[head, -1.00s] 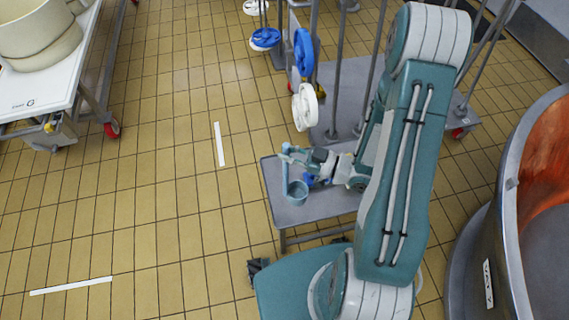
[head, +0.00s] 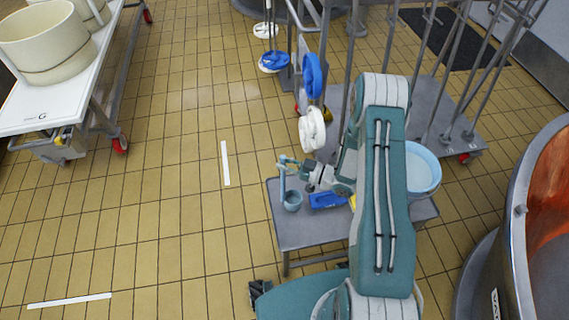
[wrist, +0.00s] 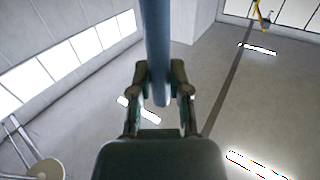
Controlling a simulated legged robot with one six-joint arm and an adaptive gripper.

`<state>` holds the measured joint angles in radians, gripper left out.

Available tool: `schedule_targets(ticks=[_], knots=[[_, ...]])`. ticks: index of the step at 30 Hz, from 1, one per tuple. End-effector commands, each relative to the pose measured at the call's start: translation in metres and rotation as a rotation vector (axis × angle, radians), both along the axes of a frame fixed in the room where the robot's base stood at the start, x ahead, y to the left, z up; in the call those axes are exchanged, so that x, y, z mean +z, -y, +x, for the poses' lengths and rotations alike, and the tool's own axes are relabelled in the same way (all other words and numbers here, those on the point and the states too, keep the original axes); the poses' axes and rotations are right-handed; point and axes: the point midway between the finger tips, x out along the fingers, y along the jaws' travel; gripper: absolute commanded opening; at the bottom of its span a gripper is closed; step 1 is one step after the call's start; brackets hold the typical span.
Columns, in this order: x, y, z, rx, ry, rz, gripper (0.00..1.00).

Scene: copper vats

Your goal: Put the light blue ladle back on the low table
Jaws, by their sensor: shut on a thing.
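The light blue ladle (head: 292,201) hangs from my gripper (head: 287,163) in the head view, its cup low and its handle upright. The cup shows over the left part of the low grey table (head: 300,235); I cannot tell whether it touches the top. In the wrist view the ladle's handle (wrist: 157,45) runs between the two fingers of my gripper (wrist: 161,88), which are shut on it. The ladle's cup is out of the wrist view. My arm hides part of the table.
A blue item (head: 327,200) lies on the table right of the ladle. A light blue basin (head: 422,170) is at the right, partly behind my arm. A rack with poles (head: 440,95) stands behind, and a copper vat (head: 540,210) at right. Tiled floor at left is open.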

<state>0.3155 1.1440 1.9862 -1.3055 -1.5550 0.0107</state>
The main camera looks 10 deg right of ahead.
Motion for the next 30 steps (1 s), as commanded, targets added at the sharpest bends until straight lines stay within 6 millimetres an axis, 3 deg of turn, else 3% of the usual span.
schedule_targets(ticks=[11,12,14,26,30], knots=[[-0.006,0.0,0.0,0.0,0.001,0.0,0.0],[-0.007,0.0,0.0,0.0,0.001,0.0,0.32],[-0.006,0.0,0.0,0.0,0.001,0.0,0.58],[-0.004,0.0,0.0,0.0,0.002,0.0,0.58],[-0.005,0.015,-0.008,-0.005,0.002,-0.001,0.58]])
